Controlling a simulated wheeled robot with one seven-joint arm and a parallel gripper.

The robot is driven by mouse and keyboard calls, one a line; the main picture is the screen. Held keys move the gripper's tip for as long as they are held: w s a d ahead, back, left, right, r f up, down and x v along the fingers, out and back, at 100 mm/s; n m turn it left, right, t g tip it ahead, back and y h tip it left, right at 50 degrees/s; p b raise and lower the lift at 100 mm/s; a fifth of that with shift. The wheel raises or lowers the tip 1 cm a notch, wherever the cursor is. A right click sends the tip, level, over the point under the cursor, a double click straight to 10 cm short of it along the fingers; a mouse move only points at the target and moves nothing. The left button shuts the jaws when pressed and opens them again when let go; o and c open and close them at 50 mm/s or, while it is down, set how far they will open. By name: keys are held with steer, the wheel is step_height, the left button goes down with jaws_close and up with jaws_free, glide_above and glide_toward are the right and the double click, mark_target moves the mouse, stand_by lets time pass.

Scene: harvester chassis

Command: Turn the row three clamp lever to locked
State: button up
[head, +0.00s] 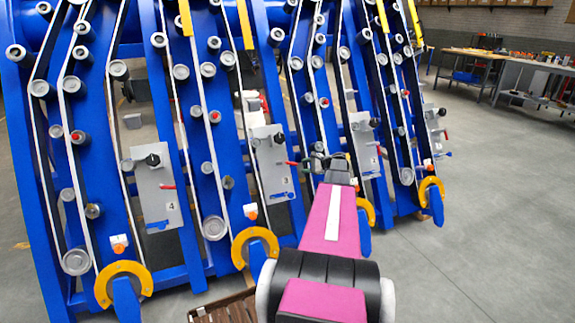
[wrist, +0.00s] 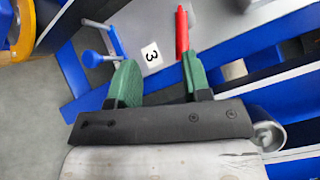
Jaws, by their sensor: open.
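The row three plate (head: 272,170) is a grey panel on the blue chassis, and its "3" label reads clearly in the wrist view (wrist: 151,53). Its red clamp lever (head: 292,163) sticks out sideways at the plate's right edge. In the wrist view the red lever (wrist: 182,32) points away from the camera, its near end by the right green fingertip; I cannot tell whether they touch. My gripper (head: 318,161) is open beside the lever. In the wrist view my gripper (wrist: 160,76) has nothing between its fingers.
A blue handle (wrist: 92,58) sits left of the label in the wrist view. The row four plate (head: 157,185) stands to the left, another plate (head: 366,145) to the right. Yellow-orange guards (head: 254,246) line the chassis bottom. Open floor (head: 480,220) lies to the right.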

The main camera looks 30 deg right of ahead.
mark_target(294, 164)
steer(key=shift+m+t, duration=0.4)
steer(key=shift+t, duration=0.2)
steer(key=w+a, duration=0.1)
steer(key=w, duration=0.1)
steer(key=w+a+f, duration=0.1)
steer(key=w, duration=0.2)
steer(key=w+a+f, duration=0.1)
steer(key=w, duration=0.2)
steer(key=shift+w+a, duration=0.2)
steer(key=shift+a, duration=0.1)
jaws_close()
